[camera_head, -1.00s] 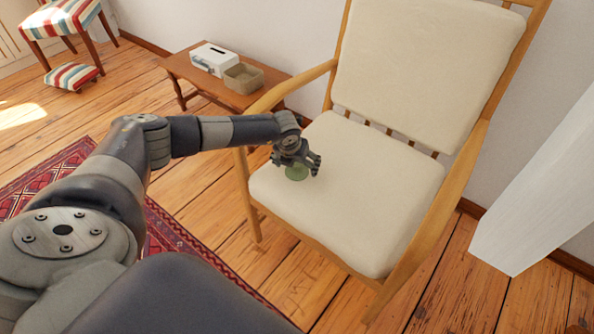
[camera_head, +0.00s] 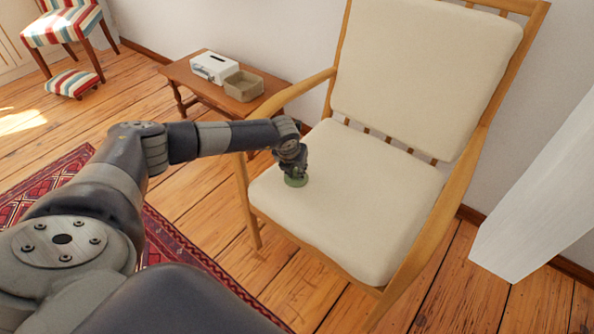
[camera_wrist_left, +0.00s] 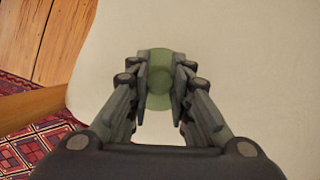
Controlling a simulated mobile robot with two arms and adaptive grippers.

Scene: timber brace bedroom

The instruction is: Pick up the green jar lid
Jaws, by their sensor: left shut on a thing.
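The green jar lid (camera_head: 296,181) is round and lies at the left part of the armchair's cream seat cushion (camera_head: 365,190). My left gripper (camera_head: 294,172) is right above it, pointing down, with its fingers closed on it. In the left wrist view the lid (camera_wrist_left: 160,66) sits between the two fingers (camera_wrist_left: 160,88), which touch it on both sides and hide part of it. I cannot tell whether the lid is clear of the cushion. My right gripper does not show.
The chair's wooden armrest (camera_head: 290,93) runs close behind my left forearm. A low wooden bench (camera_head: 190,78) with a white box (camera_head: 214,66) and a beige tray (camera_head: 244,87) stands beyond it. A white post (camera_head: 540,200) stands at the right. The cushion's middle is clear.

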